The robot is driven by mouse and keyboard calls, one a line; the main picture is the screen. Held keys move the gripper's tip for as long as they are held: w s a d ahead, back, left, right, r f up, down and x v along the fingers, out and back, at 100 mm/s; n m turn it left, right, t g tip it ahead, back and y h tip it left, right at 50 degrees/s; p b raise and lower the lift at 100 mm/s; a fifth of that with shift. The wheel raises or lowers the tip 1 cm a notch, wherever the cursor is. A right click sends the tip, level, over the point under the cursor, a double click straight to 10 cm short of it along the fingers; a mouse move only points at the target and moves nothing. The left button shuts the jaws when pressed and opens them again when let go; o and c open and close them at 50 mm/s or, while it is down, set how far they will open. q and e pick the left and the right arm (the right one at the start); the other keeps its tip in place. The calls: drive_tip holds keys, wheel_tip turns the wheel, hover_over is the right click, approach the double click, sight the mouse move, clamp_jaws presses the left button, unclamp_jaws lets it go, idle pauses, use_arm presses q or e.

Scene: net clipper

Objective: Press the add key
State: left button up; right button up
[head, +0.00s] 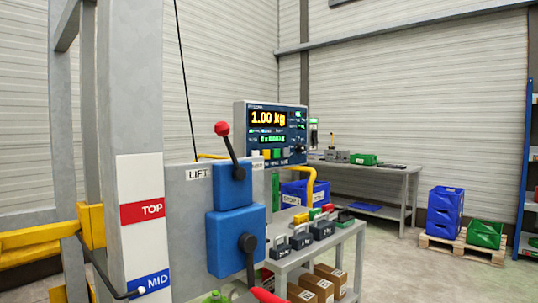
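A dark blue-grey scale indicator (271,133) stands in the middle of the head view, behind the lift panel. Its upper display (268,118) reads 1.00 kg in yellow. A smaller green display (266,138) sits below, too small to read surely. A row of small coloured keys (276,154) runs along its lower front. Their labels are too small to read, so I cannot tell which one is the add key. Neither of my grippers shows in this view.
A grey panel marked LIFT (198,173) carries blue lever boxes (236,240) at the front. A grey post (135,120) has TOP and MID labels. Weights stand on a low table (345,236). A workbench (385,172) and crates on a pallet (462,248) are behind.

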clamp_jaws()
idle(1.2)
